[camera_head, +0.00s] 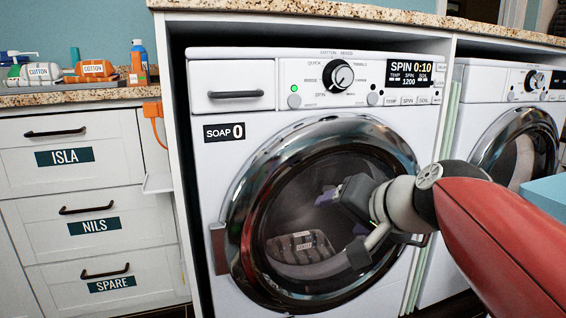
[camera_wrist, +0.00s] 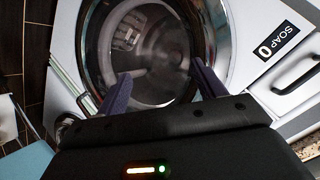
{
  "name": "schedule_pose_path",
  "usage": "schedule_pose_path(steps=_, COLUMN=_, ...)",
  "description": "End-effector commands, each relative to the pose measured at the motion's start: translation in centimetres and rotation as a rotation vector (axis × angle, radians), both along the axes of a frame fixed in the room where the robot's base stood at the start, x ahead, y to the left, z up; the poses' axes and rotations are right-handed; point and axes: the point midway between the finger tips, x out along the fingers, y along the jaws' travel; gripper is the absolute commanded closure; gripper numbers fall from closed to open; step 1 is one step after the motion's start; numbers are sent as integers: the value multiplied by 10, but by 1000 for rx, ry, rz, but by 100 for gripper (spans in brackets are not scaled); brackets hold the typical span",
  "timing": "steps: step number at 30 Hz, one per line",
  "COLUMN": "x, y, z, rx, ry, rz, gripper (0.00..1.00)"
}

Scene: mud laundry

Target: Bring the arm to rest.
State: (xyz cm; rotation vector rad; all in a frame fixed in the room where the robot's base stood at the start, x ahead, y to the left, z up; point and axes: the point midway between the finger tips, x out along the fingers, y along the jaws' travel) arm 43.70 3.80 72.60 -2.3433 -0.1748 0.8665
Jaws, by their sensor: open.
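My gripper (camera_head: 340,222) is in front of the round door of the left washing machine (camera_head: 252,180), with my arm coming in from the right. In the wrist view, its two purple fingers (camera_wrist: 158,90) stand wide apart with nothing between them. The chrome-rimmed door (camera_head: 243,222) looks closed, and a striped item with a label (camera_head: 300,247) shows behind its glass. The washer's display reads SPIN 0:10. I cannot tell whether the fingers touch the door.
A second washing machine (camera_head: 482,90) stands at the right, with a light blue surface (camera_head: 550,192) before it. White labelled drawers (camera_head: 75,150) are at the left. A granite counter (camera_head: 75,96) above them holds bottles and labelled items. An orange hook-like item (camera_head: 153,112) hangs at its edge.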

Motion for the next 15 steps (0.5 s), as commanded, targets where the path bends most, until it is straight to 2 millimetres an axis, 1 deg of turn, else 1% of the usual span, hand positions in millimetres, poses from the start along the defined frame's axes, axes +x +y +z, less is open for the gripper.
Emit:
schedule_pose_path(steps=1, x=-25, y=1, z=-28, rx=-81, ry=50, rz=32, gripper=31)
schedule_pose_path(steps=3, x=-53, y=-1, z=-63, rx=-189, ry=114, rz=69, gripper=31)
schedule_pose_path(steps=6, x=-87, y=-8, z=-104, rx=-321, ry=193, rz=116, gripper=31)
schedule_pose_path(steps=9, x=-118, y=-17, z=-138, rx=-438, ry=259, rz=156, gripper=31)
schedule_pose_path(steps=14, x=-162, y=-36, z=-186, rx=-616, ry=355, rz=213, gripper=31)
schedule_pose_path(steps=15, x=-164, y=-38, z=-174, rx=-630, ry=361, rz=217, gripper=31)
